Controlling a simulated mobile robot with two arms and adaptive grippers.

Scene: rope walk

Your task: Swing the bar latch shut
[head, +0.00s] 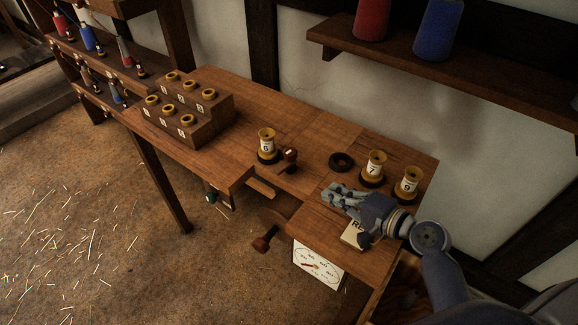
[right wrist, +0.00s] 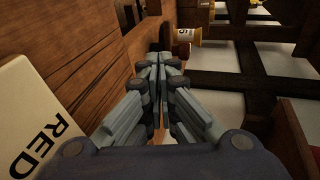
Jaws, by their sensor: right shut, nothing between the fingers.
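I cannot pick out the bar latch with certainty. A dark red-brown knob (head: 289,155) on a short dark stem stands at the edge of the gap in the bench, just right of the spool marked 6 (head: 266,142). A crank-like handle (head: 262,243) with a red-brown grip hangs below the gap. My right gripper (head: 330,194) is low over the right part of the bench, fingers pointing left toward the gap. Its fingers are shut and empty, and they also show together in the right wrist view (right wrist: 160,68). My left gripper is not in view.
A block marked RED (head: 355,236) lies beside my right gripper; it fills the left of the wrist view (right wrist: 35,135). Spools marked 7 (head: 375,164) and 9 (head: 408,182) and a black ring (head: 341,162) stand behind. A stepped rack (head: 212,126) is far left.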

